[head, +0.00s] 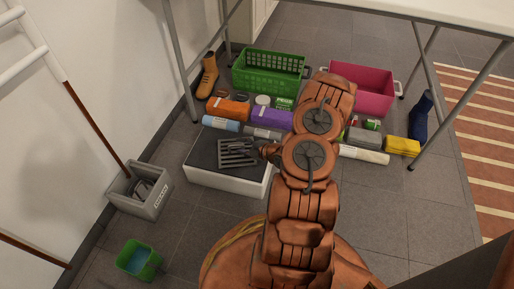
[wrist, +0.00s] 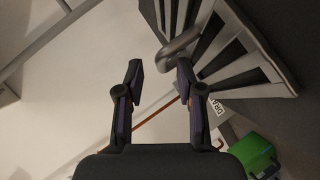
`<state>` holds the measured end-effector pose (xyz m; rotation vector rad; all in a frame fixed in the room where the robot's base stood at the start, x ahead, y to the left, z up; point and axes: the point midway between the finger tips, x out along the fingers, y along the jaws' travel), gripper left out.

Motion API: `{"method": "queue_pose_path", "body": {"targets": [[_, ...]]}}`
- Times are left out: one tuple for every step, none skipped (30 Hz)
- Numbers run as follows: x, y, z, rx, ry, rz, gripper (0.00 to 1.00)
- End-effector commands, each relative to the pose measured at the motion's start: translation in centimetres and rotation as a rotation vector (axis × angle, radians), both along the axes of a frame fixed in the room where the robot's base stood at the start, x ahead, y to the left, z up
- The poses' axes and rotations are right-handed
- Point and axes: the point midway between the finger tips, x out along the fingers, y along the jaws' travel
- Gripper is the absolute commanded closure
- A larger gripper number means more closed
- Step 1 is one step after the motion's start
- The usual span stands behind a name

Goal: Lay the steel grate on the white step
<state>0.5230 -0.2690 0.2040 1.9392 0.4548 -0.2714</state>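The steel grate (head: 238,152) is a dark slatted panel over the dark top of the white step (head: 228,183). In the head view it appears to lie on that top, near its right part; its exact contact is hard to tell. The wrist view shows the grate's slats (wrist: 235,45) at upper right, with a curved metal loop on its near edge. My gripper (head: 268,152) is beside the grate's right end. In the wrist view my gripper (wrist: 160,65) has its fingers apart with nothing between them; the loop is close to the right fingertip.
A grey crate (head: 125,203) and green bucket (head: 138,261) stand left. Behind the step are rolls, an orange bundle (head: 228,107), a green basket (head: 268,85) and a pink bin (head: 375,101), under a white table (head: 440,10). Tiled floor is clear around the step's front left.

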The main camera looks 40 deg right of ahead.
Motion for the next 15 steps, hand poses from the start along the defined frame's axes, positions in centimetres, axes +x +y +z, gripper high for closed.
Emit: {"method": "queue_pose_path", "body": {"targets": [[-0.7, -0.2, 0.6, 0.001, 0.001, -0.002, 0.63], [-1.0, -0.3, 0.7, 0.001, 0.001, -0.002, 0.63], [-1.5, -0.4, 0.9, 0.0, 0.001, -0.001, 0.63], [-1.9, -0.4, 1.1, 0.0, 0.001, -0.001, 0.63], [-2.2, -0.5, 1.2, 0.001, 0.001, -0.002, 0.63], [-2.7, -0.6, 1.4, 0.001, 0.001, -0.002, 0.63], [-3.0, -0.7, 1.5, 0.002, 0.001, -0.003, 0.63], [-3.4, -0.8, 1.7, 0.002, 0.001, -0.003, 0.63], [-3.8, -0.8, 1.9, 0.002, 0.002, -0.002, 0.63], [-4.2, -0.9, 2.0, 0.003, 0.002, -0.002, 0.63], [-4.5, -0.9, 2.1, 0.002, 0.003, -0.001, 0.63], [-5.0, -1.0, 2.3, 0.002, 0.002, -0.002, 0.63], [-5.3, -1.1, 2.5, 0.002, 0.002, -0.002, 0.63], [-5.6, -1.2, 2.6, 0.002, 0.002, -0.002, 0.63], [-6.0, -1.3, 2.8, 0.002, 0.002, -0.002, 0.63]]}}
